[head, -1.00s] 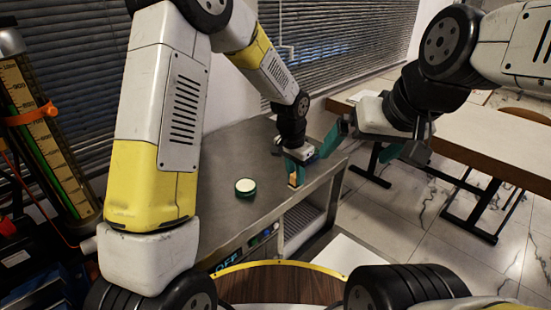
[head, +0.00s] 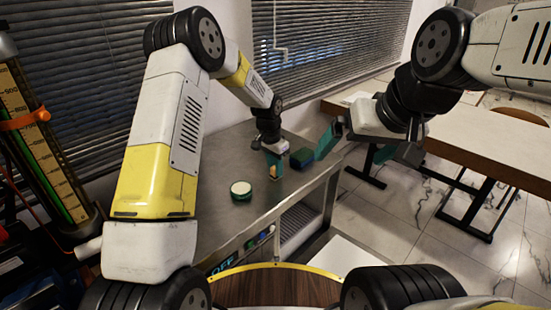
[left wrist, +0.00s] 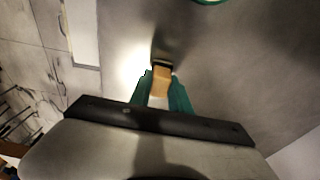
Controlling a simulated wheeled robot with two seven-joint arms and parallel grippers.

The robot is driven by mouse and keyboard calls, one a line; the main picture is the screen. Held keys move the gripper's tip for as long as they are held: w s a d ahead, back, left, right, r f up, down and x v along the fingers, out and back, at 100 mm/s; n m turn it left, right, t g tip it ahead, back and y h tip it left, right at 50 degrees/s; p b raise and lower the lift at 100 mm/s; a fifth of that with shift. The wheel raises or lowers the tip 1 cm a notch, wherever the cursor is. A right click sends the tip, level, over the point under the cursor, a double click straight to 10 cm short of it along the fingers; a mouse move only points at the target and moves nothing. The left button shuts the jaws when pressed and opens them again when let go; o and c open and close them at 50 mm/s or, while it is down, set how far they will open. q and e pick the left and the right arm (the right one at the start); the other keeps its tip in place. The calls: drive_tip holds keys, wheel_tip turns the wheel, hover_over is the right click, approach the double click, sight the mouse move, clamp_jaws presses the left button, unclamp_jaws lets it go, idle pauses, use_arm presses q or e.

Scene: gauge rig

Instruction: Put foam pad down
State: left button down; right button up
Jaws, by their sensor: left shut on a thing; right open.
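My left gripper (head: 272,168) is shut on a small tan block with a dark end, apparently the foam pad (head: 272,173). In the left wrist view the tan block (left wrist: 162,77) sits between the green fingers (left wrist: 160,88). The gripper points down over the grey metal bench top (head: 225,215), with the block low near the surface. Whether the block touches the bench cannot be told. My right gripper (head: 362,155) is open and empty, out past the right edge of the bench.
A round green tin with a pale top (head: 241,190) stands on the bench left of the left gripper. A pale table (head: 470,140) stands at the right.

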sight(272, 177)
use_arm(q)
drive_tip(key=shift+f, duration=0.1)
drive_tip(key=c, duration=1.2)
unclamp_jaws()
drive_tip(key=s+a+r+n+t, duration=0.1)
drive_tip(key=s+a+r, duration=0.2)
drive_tip(key=r, duration=0.7)
drive_tip(key=s+a+r, duration=0.2)
drive_tip(key=s+r, duration=0.1)
drive_tip(key=r, duration=0.7)
drive_tip(key=s+a+r+n+t, duration=0.1)
drive_tip(key=s+a+r+n, duration=0.1)
drive_tip(key=s+a+r, duration=0.45)
drive_tip(key=s+a+r+n+t, duration=0.1)
drive_tip(key=s+r+n, duration=0.2)
drive_tip(key=s, duration=0.7)
drive_tip(key=s+a+f+n+t+h, duration=0.1)
drive_tip(key=s+n+t, duration=0.1)
drive_tip(key=s, duration=0.8)
drive_tip(key=shift+s+a+f, duration=0.25)
drive_tip(key=shift+s+a, duration=0.05)
